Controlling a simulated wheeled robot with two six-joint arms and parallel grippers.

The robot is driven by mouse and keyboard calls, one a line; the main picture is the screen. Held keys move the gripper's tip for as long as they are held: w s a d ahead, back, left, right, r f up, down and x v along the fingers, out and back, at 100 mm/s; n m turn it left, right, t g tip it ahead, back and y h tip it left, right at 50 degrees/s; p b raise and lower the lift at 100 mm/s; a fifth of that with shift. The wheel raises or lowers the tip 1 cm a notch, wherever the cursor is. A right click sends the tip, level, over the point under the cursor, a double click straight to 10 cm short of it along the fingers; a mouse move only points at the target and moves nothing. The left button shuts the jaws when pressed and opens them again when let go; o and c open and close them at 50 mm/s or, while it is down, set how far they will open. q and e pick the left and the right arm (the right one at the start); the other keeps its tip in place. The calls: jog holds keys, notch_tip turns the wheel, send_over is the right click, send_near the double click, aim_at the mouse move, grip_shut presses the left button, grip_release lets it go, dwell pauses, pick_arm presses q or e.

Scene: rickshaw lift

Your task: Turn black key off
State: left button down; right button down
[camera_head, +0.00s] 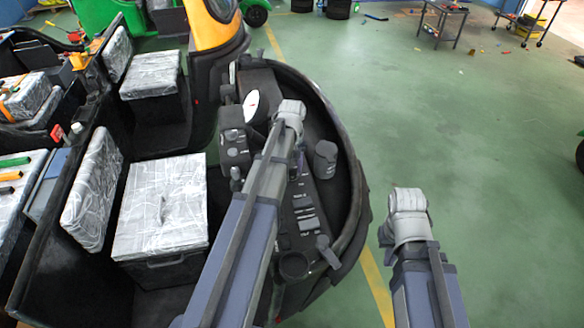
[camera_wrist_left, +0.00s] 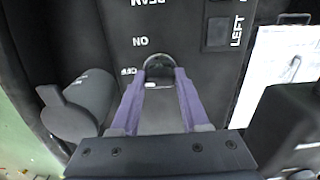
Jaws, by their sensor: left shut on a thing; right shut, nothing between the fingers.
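The black key (camera_wrist_left: 158,67) sits in the dark dashboard panel (camera_wrist_left: 185,30), beside the printed words ON and OFF. In the left wrist view my left gripper's purple fingers (camera_wrist_left: 160,84) reach to the key from both sides and are shut on it. Its exact turn angle is hard to tell because the fingertips cover its sides. In the head view a little of my left gripper (camera_head: 298,165) shows over the dashboard (camera_head: 312,190), and the key is hidden behind my arm. My right wrist is in the head view, right of the vehicle, but its fingers are out of sight.
A black cylindrical control (camera_head: 326,158) stands close to the right of my left gripper; it also shows in the left wrist view (camera_wrist_left: 82,106). Panel switches (camera_head: 306,212) lie nearer. A wrapped seat (camera_head: 160,215) is at left.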

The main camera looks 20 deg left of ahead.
aim_at(292, 168)
pick_arm(q)
jog(key=shift+c, duration=2)
grip_release()
jog(key=shift+r, duration=0.1)
notch_tip(292, 168, up, 8)
jog(key=p, duration=0.8)
jog(key=shift+f, duration=0.2)
jog(key=shift+f, duration=0.1)
